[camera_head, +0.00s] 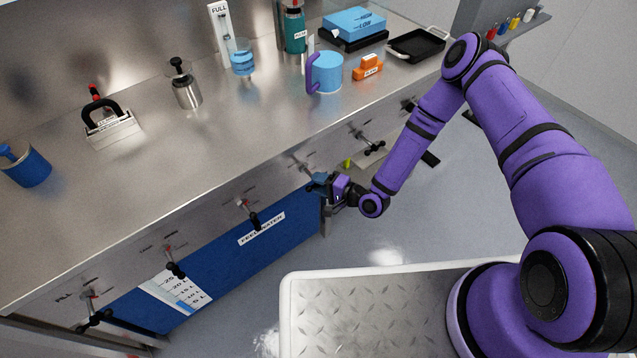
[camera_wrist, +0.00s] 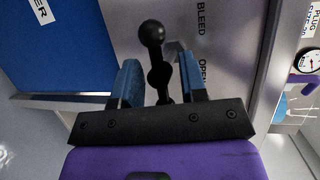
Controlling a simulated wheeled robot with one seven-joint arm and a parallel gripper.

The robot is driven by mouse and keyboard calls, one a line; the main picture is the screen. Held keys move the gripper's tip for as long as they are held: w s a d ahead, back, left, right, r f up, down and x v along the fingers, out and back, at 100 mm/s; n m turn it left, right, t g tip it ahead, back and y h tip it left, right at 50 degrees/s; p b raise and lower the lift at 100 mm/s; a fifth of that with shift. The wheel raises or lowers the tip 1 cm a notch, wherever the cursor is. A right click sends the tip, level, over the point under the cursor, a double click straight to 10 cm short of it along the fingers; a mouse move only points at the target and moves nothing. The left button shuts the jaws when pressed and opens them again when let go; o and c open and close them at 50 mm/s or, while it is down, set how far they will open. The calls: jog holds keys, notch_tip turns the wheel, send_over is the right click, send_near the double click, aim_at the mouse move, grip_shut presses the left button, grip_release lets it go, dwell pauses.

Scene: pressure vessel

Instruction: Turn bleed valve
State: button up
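The bleed valve's black lever (camera_wrist: 157,60) has a round knob end and stands between my gripper's two blue fingers in the wrist view. My gripper (camera_wrist: 160,82) is open around the lever, with a visible gap on each side. The label beside it reads BLEED and OPEN (camera_wrist: 202,50). In the head view my gripper (camera_head: 318,180) is at the bench's front panel, at the right end of the blue section. It hides most of the bleed valve there.
Other black-handled valves line the front panel, one to the left (camera_head: 248,212) and one to the right (camera_head: 367,142). A blue panel labelled FEED WATER (camera_head: 262,228) is below. A blue mug (camera_head: 326,73) and an orange block (camera_head: 367,68) stand on the steel bench above.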

jog(key=shift+w+a, duration=0.15)
jog(key=shift+a, duration=0.1)
grip_shut()
jog(key=shift+f, duration=0.1)
